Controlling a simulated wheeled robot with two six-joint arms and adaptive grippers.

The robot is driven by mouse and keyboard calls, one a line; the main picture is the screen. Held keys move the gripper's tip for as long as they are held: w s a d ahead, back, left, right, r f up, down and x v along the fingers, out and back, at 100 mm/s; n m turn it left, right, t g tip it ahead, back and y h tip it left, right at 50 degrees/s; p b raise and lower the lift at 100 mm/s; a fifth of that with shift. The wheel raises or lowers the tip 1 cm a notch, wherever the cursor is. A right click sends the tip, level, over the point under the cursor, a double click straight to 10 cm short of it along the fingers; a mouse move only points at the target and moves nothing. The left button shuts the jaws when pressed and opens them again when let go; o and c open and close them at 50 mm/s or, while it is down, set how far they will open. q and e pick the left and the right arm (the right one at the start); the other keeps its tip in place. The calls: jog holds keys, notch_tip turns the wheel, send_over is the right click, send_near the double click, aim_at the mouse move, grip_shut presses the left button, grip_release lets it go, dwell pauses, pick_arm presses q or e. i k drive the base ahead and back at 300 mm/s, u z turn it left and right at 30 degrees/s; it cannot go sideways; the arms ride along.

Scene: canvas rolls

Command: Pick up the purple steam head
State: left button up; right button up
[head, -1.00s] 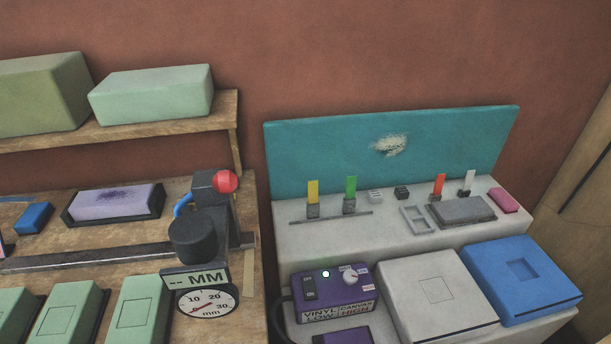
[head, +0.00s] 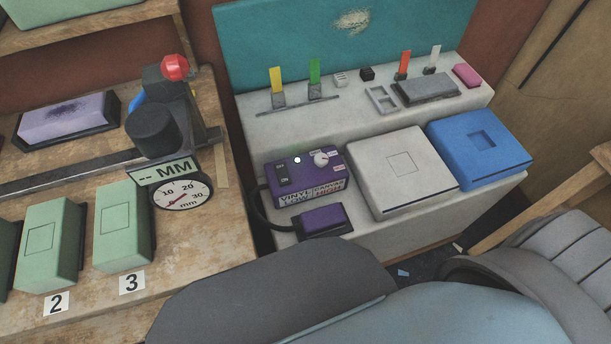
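The purple steam head (head: 322,220) is a small purple block on a dark base. It lies on the lower ledge of the pale bench (head: 410,228), in front of the purple control box (head: 306,177). A dark cable loops from the left side of the box down towards the head. The box has a switch, a small light and a white dial. Neither my left nor my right gripper is in view, and nothing touches the steam head.
A white box (head: 402,172) and a blue box (head: 480,148) stand right of the steam head. The wooden table (head: 190,240) on the left carries a dial gauge (head: 183,193) and green blocks (head: 122,227). Large grey rounded forms fill the bottom.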

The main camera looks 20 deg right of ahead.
aim_at(314, 223)
jog(key=z, duration=0.9)
